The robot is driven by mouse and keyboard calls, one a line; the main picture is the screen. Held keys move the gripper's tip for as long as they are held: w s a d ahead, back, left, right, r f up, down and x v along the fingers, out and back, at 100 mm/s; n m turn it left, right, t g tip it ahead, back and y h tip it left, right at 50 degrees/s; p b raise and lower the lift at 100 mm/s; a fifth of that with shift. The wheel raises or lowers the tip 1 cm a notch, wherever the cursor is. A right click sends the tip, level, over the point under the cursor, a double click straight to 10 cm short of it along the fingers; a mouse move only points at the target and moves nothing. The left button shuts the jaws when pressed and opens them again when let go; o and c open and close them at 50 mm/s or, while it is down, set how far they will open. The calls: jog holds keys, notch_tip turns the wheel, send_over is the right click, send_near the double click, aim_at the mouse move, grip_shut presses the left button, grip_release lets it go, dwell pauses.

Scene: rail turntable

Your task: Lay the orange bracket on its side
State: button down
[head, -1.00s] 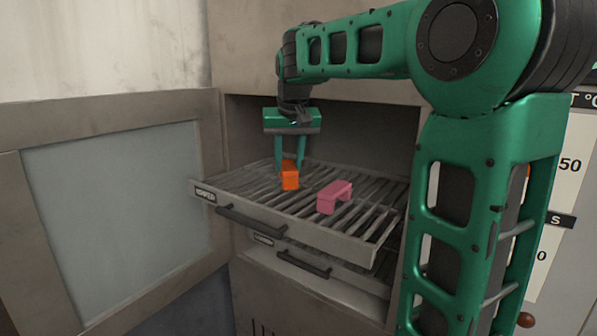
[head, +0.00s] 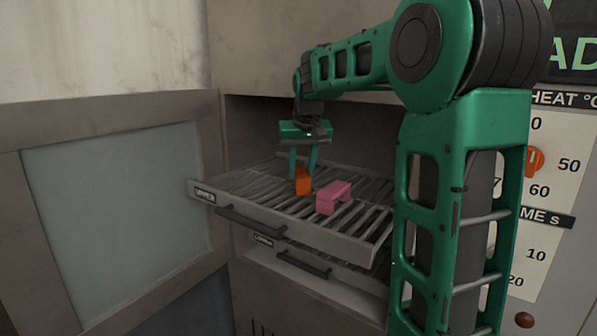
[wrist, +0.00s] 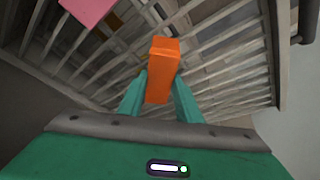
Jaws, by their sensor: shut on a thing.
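The orange bracket (head: 302,182) is between the green fingers of my gripper (head: 303,170), over the slatted upper rack (head: 275,210) in the head view. It looks tilted there. In the wrist view the orange bracket (wrist: 163,65) sits between the two fingertips (wrist: 160,88), with its far end pointing away from the gripper. My gripper is shut on it. I cannot tell whether the bracket's lower end touches the slats.
A pink bracket (head: 334,197) stands on the rack just right of the orange one. A second drawer (head: 310,273) is below. The open door (head: 110,200) is at left. The rack's left part is clear.

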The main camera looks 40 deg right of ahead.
jog(key=c, duration=1.3)
grip_release()
jog(key=shift+s+a+r, duration=0.1)
jog(key=shift+s+r, duration=0.05)
jog(key=shift+r, duration=0.4)
jog(key=v, duration=0.4)
jog(key=s+a, duration=0.1)
jog(key=s, duration=0.2)
jog(key=s+a, duration=0.2)
jog(key=s, duration=0.2)
jog(key=s+a, duration=0.2)
jog(key=s, duration=0.2)
jog(key=shift+f, duration=0.1)
